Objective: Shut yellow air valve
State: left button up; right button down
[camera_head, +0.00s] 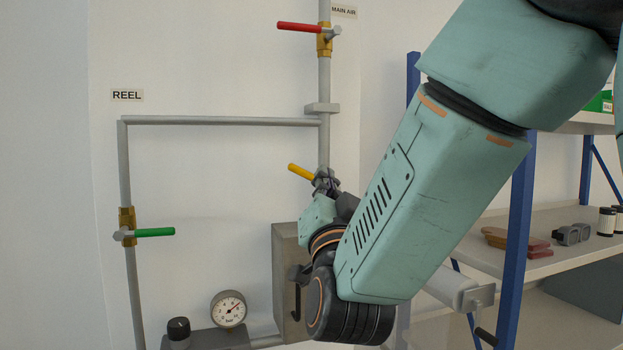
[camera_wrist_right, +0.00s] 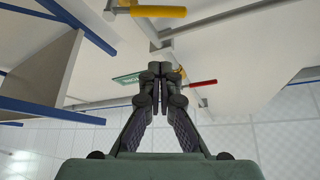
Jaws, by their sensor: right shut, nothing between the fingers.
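The yellow-handled air valve (camera_head: 301,171) is on the vertical grey pipe below the pipe junction. Its handle points left and slightly up, across the pipe. My right gripper (camera_head: 325,182) is shut and empty, and in the head view it overlaps the valve's body, mostly hiding it. In the right wrist view the yellow handle (camera_wrist_right: 160,11) lies at the top edge, apart from the shut fingertips (camera_wrist_right: 160,70). Whether the gripper touches the valve cannot be told. My left gripper is not in view.
A red-handled valve (camera_head: 300,27) is higher on the same pipe, by the MAIN AIR label. A green-handled valve (camera_head: 154,232) is on the left pipe under REEL. A gauge (camera_head: 229,309) and grey box (camera_head: 285,264) are below. Blue-posted shelves (camera_head: 517,220) stand at right.

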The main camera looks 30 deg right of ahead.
aim_at(312, 178)
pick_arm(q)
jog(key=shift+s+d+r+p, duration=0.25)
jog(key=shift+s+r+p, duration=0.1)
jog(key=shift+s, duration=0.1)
pick_arm(e)
jog(key=w+d, duration=0.2)
jog(key=w, duration=0.5)
jog(key=shift+w+d+r, duration=0.35)
jog(key=shift+w+d, duration=0.05)
